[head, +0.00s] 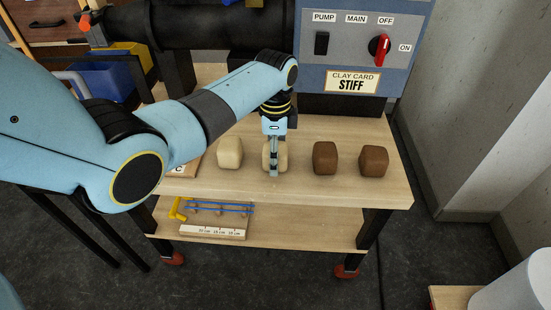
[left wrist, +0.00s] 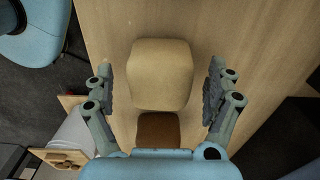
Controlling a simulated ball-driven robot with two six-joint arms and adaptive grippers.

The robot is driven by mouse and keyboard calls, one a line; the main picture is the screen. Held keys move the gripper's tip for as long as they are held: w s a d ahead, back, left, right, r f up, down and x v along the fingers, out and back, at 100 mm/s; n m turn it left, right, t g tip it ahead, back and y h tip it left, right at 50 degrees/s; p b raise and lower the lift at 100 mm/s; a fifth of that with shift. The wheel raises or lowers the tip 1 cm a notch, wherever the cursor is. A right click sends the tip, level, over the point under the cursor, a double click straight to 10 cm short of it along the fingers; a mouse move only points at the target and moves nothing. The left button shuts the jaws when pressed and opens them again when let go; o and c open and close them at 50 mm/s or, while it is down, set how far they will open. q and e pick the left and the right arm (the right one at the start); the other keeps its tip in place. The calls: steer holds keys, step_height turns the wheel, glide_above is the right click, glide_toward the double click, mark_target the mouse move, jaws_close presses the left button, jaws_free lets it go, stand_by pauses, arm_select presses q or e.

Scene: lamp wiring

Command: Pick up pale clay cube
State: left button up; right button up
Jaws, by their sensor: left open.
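Four clay cubes stand in a row on the wooden bench top. The palest, a cream cube (head: 230,152), is at the left. A slightly tanner pale cube (head: 283,157) is beside it, partly hidden by my left gripper (head: 273,166). A brown cube (head: 325,158) and a darker brown cube (head: 373,162) stand to the right. In the left wrist view my left gripper (left wrist: 163,95) is open, with a pale cube (left wrist: 160,72) between its fingers and gaps on both sides. A brown cube (left wrist: 157,130) shows below it.
A blue control panel (head: 362,50) stands behind the bench, with a "STIFF" clay card (head: 352,83). A lower shelf (head: 290,229) holds a ruler board (head: 213,231). The bench's right end is clear. A white cylinder (head: 515,285) is at lower right.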

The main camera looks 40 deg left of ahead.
arm_select(q)
steer(key=shift+c, duration=0.6)
steer(key=c, duration=1.6)
steer(key=shift+r, duration=0.5)
steer(key=r, duration=0.1)
steer(key=r+p, duration=0.1)
steer(key=r, duration=0.2)
steer(key=shift+w+d+p, duration=0.25)
steer(key=shift+d+p, duration=0.15)
steer(key=w+d+r, duration=0.1)
steer(key=d+r, duration=0.1)
steer(key=d, duration=0.1)
steer(key=w+d+r, duration=0.1)
steer(key=d+r, duration=0.1)
steer(key=d, duration=0.1)
steer(key=w+d+r, duration=0.1)
steer(key=d+r, duration=0.1)
steer(key=d, duration=0.2)
steer(key=shift+w+p, duration=0.1)
steer(key=shift+p, duration=0.3)
steer(key=shift+d, duration=0.15)
